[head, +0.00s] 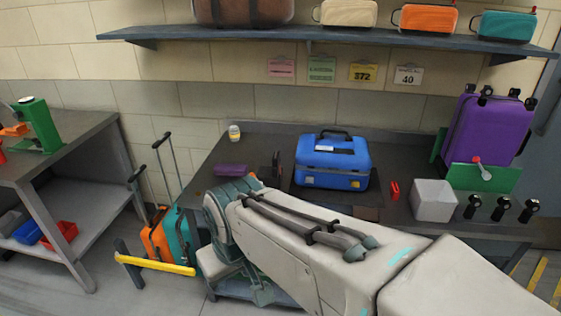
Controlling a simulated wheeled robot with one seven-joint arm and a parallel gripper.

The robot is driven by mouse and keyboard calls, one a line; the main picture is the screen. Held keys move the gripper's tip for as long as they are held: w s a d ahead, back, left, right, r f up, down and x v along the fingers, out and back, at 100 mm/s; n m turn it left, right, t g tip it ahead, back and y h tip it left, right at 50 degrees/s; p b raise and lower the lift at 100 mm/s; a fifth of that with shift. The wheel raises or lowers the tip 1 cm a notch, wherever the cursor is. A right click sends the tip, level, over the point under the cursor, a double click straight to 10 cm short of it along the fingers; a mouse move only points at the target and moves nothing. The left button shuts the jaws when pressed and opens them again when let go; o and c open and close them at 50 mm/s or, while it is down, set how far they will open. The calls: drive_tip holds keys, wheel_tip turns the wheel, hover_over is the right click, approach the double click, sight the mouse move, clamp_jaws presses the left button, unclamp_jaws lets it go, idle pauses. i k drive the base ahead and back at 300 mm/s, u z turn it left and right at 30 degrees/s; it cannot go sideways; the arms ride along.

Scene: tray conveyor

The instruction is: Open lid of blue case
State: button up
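The blue case (332,160) stands upright on the dark workbench, at the middle of the head view. Its lid looks closed, with a dark handle (333,133) on top and a yellow patch low on its right front. My arm reaches in from the lower right and ends in front of and to the left of the case. A dark part that may be my gripper (277,166) shows just left of the case, with a small gap between them. Its fingers are too small and partly hidden by the arm, so their opening cannot be made out.
On the workbench (398,157) lie a purple block (231,170), a small bottle (234,132), a red item (395,189) and a grey bin (433,200). A purple suitcase (488,125) stands at the right. A shelf (350,41) with cases hangs above. Orange and teal suitcases stand on the floor left.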

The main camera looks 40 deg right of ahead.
sight(352, 153)
drive_tip(key=z, duration=0.2)
drive_tip(key=i, duration=1)
drive_tip(key=z, duration=0.8)
